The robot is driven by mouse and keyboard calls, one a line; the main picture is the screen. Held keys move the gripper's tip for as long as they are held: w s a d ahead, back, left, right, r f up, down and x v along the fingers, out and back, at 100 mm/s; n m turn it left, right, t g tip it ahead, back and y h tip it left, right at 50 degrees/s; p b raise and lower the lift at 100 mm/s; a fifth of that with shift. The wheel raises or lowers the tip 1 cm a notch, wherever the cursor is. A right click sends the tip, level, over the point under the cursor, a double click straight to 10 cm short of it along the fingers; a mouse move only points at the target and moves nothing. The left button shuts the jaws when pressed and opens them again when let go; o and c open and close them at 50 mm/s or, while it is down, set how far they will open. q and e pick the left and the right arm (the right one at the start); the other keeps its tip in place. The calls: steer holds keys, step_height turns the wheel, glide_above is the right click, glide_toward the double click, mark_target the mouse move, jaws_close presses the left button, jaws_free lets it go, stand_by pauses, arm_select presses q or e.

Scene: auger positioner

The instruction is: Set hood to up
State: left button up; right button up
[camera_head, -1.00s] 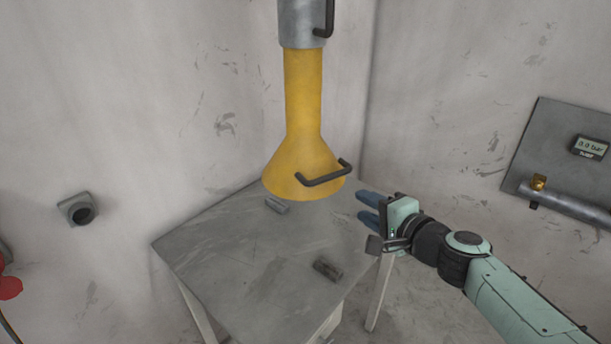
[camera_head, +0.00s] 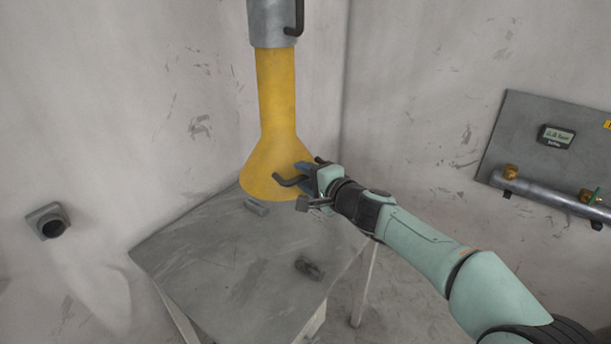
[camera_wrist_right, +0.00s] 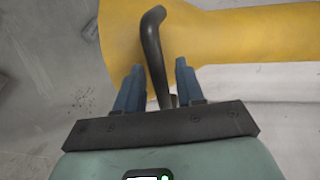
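The yellow hood (camera_head: 277,150) hangs from a grey metal pipe (camera_head: 272,22), with its wide flared mouth down over the table. A dark bar handle (camera_head: 288,181) sticks out from the flared part. My right gripper (camera_head: 307,172) is at the right end of this handle and hides part of it. In the right wrist view, the two blue fingers (camera_wrist_right: 158,88) stand apart with the dark handle (camera_wrist_right: 152,45) running between them. Gaps show between the fingers and the handle. The yellow hood (camera_wrist_right: 240,35) lies beyond them. My left gripper is not in view.
A grey metal table (camera_head: 200,260) stands below the hood, with a small dark block (camera_head: 310,268) and a grey block (camera_head: 257,207) on it. A wall panel (camera_head: 545,120) with a gauge and pipe is at right. A wall fitting (camera_head: 47,222) is at left.

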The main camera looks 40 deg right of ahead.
steer(key=shift+w, duration=0.2)
steer(key=shift+c, duration=0.4)
jaws_close()
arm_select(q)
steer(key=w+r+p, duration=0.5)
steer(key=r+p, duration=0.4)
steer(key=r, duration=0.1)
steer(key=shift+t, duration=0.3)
arm_select(e)
step_height(320, 180, up, 12)
steer(key=shift+r, duration=0.2)
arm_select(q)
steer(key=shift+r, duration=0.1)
arm_select(e)
steer(key=shift+o, duration=0.4)
jaws_free()
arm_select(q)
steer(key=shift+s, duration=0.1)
arm_select(e)
steer(key=shift+s, duration=0.1)
